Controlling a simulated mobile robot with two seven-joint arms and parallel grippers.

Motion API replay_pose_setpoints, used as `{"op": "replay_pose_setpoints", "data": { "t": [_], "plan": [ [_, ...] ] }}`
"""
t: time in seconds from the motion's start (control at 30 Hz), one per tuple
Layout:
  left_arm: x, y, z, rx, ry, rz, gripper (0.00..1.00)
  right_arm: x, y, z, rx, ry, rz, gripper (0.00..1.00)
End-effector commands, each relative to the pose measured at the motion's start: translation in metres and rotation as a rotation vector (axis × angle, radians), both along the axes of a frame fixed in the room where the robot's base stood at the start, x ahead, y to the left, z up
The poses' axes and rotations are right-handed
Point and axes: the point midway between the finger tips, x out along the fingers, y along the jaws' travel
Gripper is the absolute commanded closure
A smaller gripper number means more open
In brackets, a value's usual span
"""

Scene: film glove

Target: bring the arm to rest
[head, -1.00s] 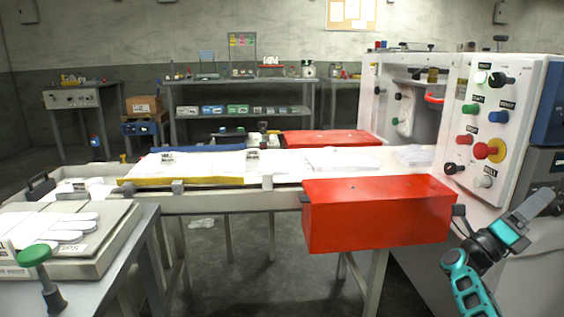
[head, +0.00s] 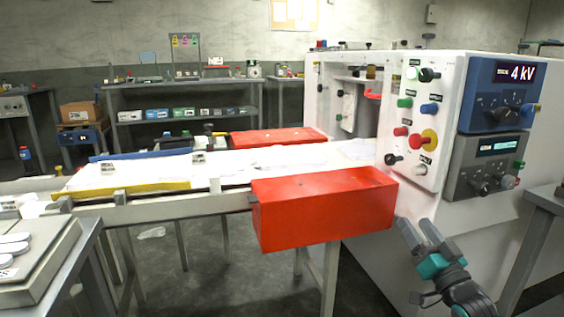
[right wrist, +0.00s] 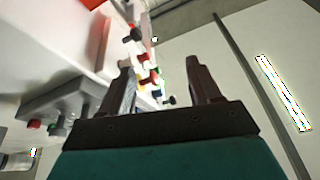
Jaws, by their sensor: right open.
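My right gripper (head: 420,233) is at the lower right of the head view, in front of the white machine's lower side. Its two grey fingers are apart, point up and to the left, and hold nothing. In the right wrist view the fingers (right wrist: 160,85) are also spread, with no object between them. The machine's knobs show beyond them, small and blurred. My left gripper is not in view.
The white machine (head: 370,238) carries buttons, knobs and a display reading 4 kV (head: 515,73). A red box (head: 325,210) juts from the conveyor-like table (head: 160,205) to the left of my gripper. A grey table (head: 546,200) stands at the right edge.

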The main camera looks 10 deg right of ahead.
Motion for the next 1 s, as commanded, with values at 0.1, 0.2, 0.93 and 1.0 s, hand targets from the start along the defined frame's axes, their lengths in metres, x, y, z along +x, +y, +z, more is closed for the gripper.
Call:
{"op": "replay_pose_setpoints", "data": {
  "t": [0.1,0.2,0.93,1.0],
  "plan": [
    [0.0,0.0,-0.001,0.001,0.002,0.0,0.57,-0.032,0.06,-0.069,-0.187,0.253,0.067,0.37],
    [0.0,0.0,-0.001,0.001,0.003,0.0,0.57,-0.069,0.101,-0.118,-0.345,0.434,0.125,0.37],
    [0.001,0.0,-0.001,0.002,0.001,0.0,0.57,-0.23,0.243,-0.201,-0.556,0.898,0.311,0.37],
    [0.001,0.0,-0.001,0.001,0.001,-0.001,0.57,-0.228,0.254,-0.198,-0.494,0.897,0.303,0.37]
  ]
}}
